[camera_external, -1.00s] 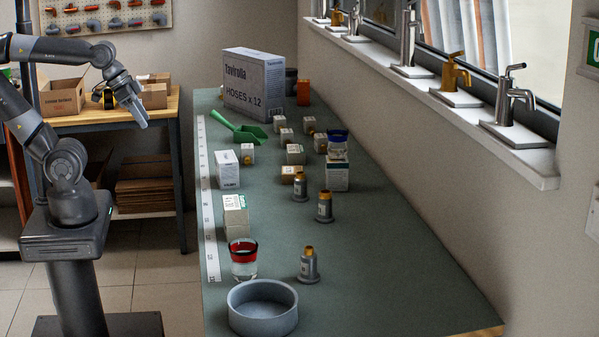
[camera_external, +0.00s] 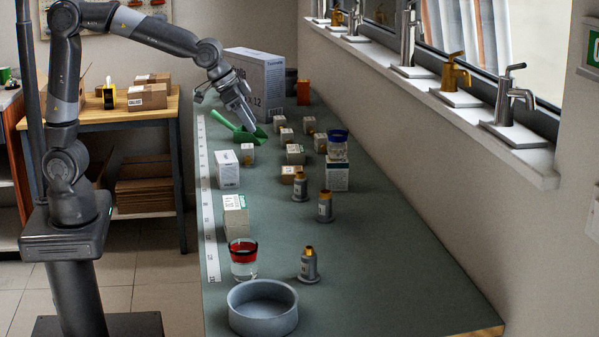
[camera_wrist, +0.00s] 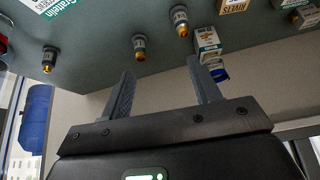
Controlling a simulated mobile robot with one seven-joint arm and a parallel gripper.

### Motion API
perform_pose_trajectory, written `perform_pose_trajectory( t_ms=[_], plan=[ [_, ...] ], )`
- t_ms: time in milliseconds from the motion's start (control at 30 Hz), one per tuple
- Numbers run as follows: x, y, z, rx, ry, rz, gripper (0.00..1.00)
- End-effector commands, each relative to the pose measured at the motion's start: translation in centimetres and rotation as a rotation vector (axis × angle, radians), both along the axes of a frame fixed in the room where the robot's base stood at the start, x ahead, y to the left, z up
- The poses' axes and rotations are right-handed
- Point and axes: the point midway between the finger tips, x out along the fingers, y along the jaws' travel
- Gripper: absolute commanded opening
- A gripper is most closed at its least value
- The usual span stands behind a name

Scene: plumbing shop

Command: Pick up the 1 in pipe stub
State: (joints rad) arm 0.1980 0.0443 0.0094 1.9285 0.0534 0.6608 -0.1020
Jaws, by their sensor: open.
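Several small grey pipe stubs with brass-coloured tops stand upright on the green bench (camera_external: 370,270): one by the wall-side boxes (camera_external: 300,188), one slightly nearer (camera_external: 325,208), and one near the glass (camera_external: 309,267). In the wrist view three stubs show along the top, at left (camera_wrist: 47,60), middle (camera_wrist: 139,48) and right (camera_wrist: 180,22). Their size labels are too small to read, so I cannot tell which is the 1 in stub. My gripper (camera_external: 247,122) is open and empty, above the far part of the bench by the green scoop, apart from the stubs; its fingers (camera_wrist: 160,72) show in the wrist view.
A large hose carton (camera_external: 270,82) and green scoop (camera_external: 240,128) are at the far end. Several small boxes (camera_external: 227,170) stand mid-bench. A red-banded glass (camera_external: 243,262) and grey bowl (camera_external: 262,310) are in front. The right front is clear.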

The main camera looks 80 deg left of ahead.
Motion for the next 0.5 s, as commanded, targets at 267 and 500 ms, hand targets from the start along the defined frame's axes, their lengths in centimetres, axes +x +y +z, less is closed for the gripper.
perform_pose_trajectory(
  t_ms=[267, 500],
  plan=[
    [8.6, -5.6, -5.8, 0.001, -0.002, -0.047, 0.57],
    [12.6, -8.9, -9.7, 0.0, -0.008, -0.072, 0.57]
  ],
)
